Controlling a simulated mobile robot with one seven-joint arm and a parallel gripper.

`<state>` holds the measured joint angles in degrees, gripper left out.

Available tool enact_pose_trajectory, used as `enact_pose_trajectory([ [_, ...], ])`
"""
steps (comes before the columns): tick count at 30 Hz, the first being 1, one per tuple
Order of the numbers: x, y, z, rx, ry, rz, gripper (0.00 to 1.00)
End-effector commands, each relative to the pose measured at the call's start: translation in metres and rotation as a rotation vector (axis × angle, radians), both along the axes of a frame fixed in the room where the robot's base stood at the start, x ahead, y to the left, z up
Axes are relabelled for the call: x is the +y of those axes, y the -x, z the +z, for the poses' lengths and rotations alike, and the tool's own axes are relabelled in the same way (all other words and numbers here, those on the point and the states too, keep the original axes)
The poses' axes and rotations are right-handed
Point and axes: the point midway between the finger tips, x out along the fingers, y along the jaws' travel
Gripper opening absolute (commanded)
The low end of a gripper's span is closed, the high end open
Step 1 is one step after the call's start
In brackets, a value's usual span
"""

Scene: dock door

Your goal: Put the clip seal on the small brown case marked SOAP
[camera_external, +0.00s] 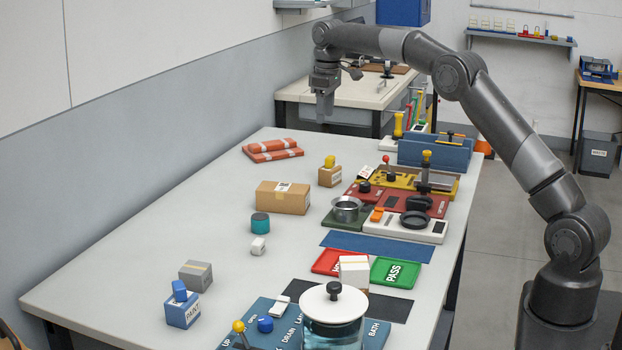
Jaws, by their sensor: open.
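A small brown case (330,177) stands upright at the far middle of the table, with a white label on its front too small to read. A yellow knob-like piece (329,161) sits on top of it. A larger brown carton (283,198) with a white label is nearer and to the left. I cannot pick out the clip seal for certain; a small orange piece (376,215) lies on a white device. My gripper (324,118) points down, open and empty, high near the table's far end, apart from the case.
Orange packs (272,150) lie at the far left. A teal cylinder (260,223) and small white block (258,246) stand mid-table. A metal bowl (346,208), red station (400,200) and blue bin (434,154) crowd the right. A glass jar (333,318) stands in front. The left middle is mostly clear.

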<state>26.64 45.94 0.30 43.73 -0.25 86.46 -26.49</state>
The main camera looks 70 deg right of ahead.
Motion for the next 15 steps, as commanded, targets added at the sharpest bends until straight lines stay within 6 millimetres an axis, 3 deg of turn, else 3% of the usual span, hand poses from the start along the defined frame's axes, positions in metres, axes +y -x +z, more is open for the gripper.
enact_pose_trajectory([
  [1, 0.017, 0.006, 0.018, -0.015, 0.006, 0.005, 0.53],
  [6, 0.069, 0.030, 0.060, -0.060, 0.021, 0.005, 0.53],
  [15, 0.156, 0.099, 0.112, -0.145, 0.036, 0.005, 0.53],
])
